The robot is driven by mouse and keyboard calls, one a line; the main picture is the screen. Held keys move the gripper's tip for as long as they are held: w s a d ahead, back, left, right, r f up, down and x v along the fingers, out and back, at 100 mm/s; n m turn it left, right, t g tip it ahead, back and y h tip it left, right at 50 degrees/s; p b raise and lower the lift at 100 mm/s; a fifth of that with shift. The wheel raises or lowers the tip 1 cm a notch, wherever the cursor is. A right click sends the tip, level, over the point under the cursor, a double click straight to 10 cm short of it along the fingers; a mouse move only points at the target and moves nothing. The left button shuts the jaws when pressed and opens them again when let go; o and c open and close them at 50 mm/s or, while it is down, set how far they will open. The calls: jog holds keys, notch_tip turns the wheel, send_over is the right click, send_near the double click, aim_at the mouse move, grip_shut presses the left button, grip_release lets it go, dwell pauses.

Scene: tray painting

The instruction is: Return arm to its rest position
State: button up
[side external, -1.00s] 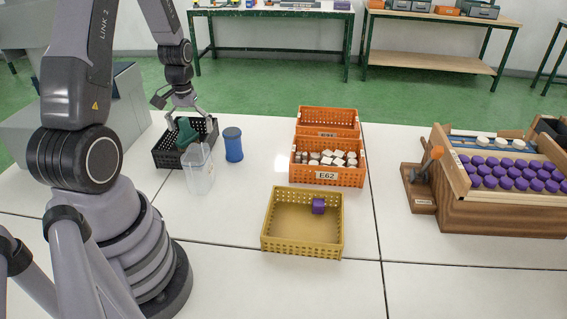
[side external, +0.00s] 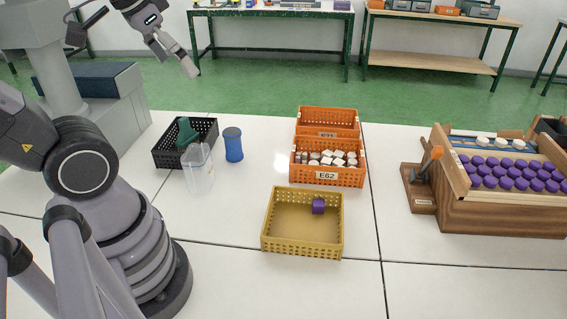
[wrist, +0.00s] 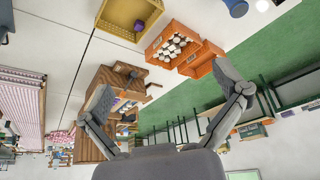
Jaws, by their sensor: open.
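My gripper (side external: 192,66) is raised high at the upper left of the side view, above the green floor behind the table and clear of everything on it. In the wrist view its two fingers (wrist: 165,98) are spread wide apart with nothing between them. The black basket (side external: 168,155) stands at the table's left with a green object (side external: 187,132) in it. A clear container (side external: 198,170) and a blue cylinder (side external: 233,146) stand beside the basket.
A yellow tray (side external: 268,238) holds a purple cube (side external: 318,206). Orange crates (side external: 297,172) stand behind it, the nearer holding several white and grey pieces. A wooden rack (side external: 500,212) with purple pieces stands at the right. The table's front is clear.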

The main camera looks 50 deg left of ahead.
jog(key=shift+s+d+r+m+t, duration=0.15)
jog(key=shift+s+d+r+m, duration=0.2)
jog(key=shift+s, duration=0.3)
jog(key=shift+s+d+m+t, duration=0.15)
jog(key=shift+s+d, duration=0.25)
jog(key=shift+s, duration=0.2)
dwell(0.3)
